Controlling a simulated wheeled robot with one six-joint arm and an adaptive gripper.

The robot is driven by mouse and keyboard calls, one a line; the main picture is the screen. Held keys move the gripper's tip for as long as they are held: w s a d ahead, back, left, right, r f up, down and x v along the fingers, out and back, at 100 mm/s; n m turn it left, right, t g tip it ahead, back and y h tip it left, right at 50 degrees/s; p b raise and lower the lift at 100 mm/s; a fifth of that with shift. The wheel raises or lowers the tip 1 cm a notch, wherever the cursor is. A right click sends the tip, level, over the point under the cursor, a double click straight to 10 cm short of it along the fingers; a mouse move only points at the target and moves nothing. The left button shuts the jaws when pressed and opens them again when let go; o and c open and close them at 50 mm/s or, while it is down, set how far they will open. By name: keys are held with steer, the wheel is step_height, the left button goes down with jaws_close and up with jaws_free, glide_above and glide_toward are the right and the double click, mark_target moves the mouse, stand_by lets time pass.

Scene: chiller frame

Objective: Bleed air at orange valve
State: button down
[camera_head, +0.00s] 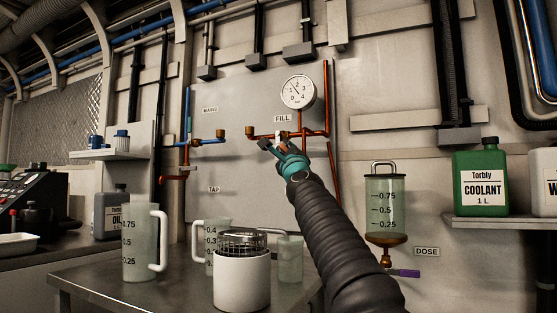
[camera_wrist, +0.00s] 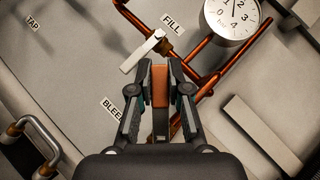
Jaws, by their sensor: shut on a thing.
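The orange valve lever (camera_wrist: 160,88) stands between the two fingers of my gripper (camera_wrist: 160,70) in the wrist view, and the fingers are closed on it. A partly covered "BLEED" label (camera_wrist: 112,110) is just left of the fingers. In the head view my gripper (camera_head: 270,144) is at the copper pipes on the wall panel, below the "FILL" label (camera_head: 282,118). The gripper and arm hide the orange lever there. A white lever (camera_wrist: 143,52) beside the "FILL" label shows just beyond the fingertips. The round pressure gauge (camera_head: 298,92) is above the pipes.
A steel table (camera_head: 90,275) with several clear jugs and a white container (camera_head: 241,281) stands in front of the panel. A dosing vessel (camera_head: 386,205) hangs right of my arm. A green coolant bottle (camera_head: 480,177) is on the right shelf.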

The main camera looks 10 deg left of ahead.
steer(key=shift+d+r+m+t+h+b, duration=0.2)
steer(key=shift+m+t+h, duration=0.25)
steer(key=shift+m, duration=0.25)
steer(key=shift+d+r+m+t+h+b, duration=0.1)
steer(key=shift+d+m+t+h+b, duration=0.1)
steer(key=shift+m+t+h, duration=0.35)
steer(key=shift+m, duration=0.35)
steer(key=c, duration=1.1)
jaws_free()
steer(key=shift+s, duration=0.1)
steer(key=shift+a, duration=0.1)
